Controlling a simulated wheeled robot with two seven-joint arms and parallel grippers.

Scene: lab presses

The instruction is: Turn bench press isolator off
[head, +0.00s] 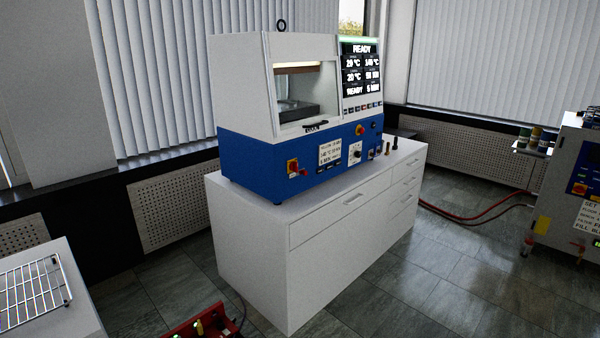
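The bench press (290,110) stands on a white cabinet, with a white upper housing and a blue base. A second red and yellow control (360,130) sits higher on the right. The display (361,70) is lit and reads READY. A window with a lit interior shows in the housing. Neither of my grippers is in view.
The white drawer cabinet (335,240) stands on a tiled floor, with open floor at its right. A wire rack (32,290) lies on a bench at lower left. A red object (208,324) is at the bottom edge. Another machine (570,190) stands at right, near red hoses (470,218).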

